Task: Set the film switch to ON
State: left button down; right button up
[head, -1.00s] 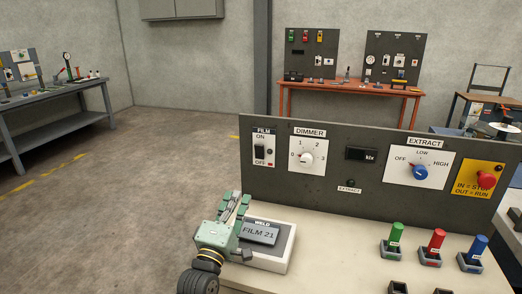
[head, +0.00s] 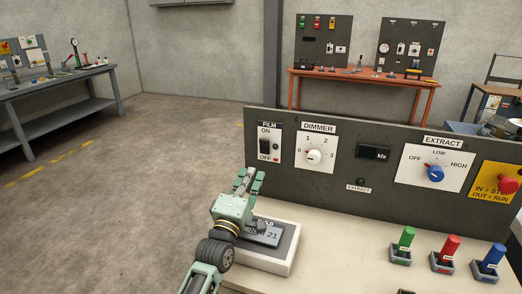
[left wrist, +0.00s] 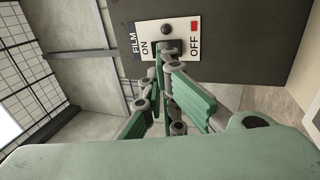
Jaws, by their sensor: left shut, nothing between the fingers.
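The film switch (head: 265,147) is a dark rocker on a small white plate at the left end of the grey panel (head: 345,185). Its plate reads ON at the top and OFF at the bottom. In the left wrist view the plate (left wrist: 181,27) appears turned sideways, with a red square beside OFF and a dark round part. My left gripper (head: 249,180) is shut and empty, below and left of the switch in the head view. In the left wrist view its fingers (left wrist: 168,62) reach toward the rocker and partly hide it; contact cannot be told. My right gripper is out of view.
A dimmer dial (head: 313,157), an extract dial (head: 435,173) and a red stop button (head: 508,185) share the panel. Green, red and blue handles (head: 451,246) stand at the right.

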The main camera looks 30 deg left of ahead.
aim_at(264, 144)
pick_arm(q)
jog(key=p+x, duration=0.1)
jog(key=x, duration=0.8)
jog(key=shift+w+r, duration=0.1)
jog(key=shift+w, duration=0.15)
jog(key=shift+w+a, duration=0.15)
jog(key=shift+w, duration=0.25)
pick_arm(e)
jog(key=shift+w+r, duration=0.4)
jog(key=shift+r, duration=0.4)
pick_arm(q)
jog(key=shift+r, duration=0.1)
jog(key=p, duration=0.2)
jog(key=r+p, duration=0.1)
jog(key=shift+w+r+g+p, duration=0.1)
jog(key=shift+w+g+p, duration=0.15)
jog(key=shift+g+p, duration=0.15)
jog(key=shift+f, duration=0.4)
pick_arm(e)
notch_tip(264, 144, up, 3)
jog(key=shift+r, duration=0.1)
pick_arm(q)
jog(key=shift+f, duration=0.1)
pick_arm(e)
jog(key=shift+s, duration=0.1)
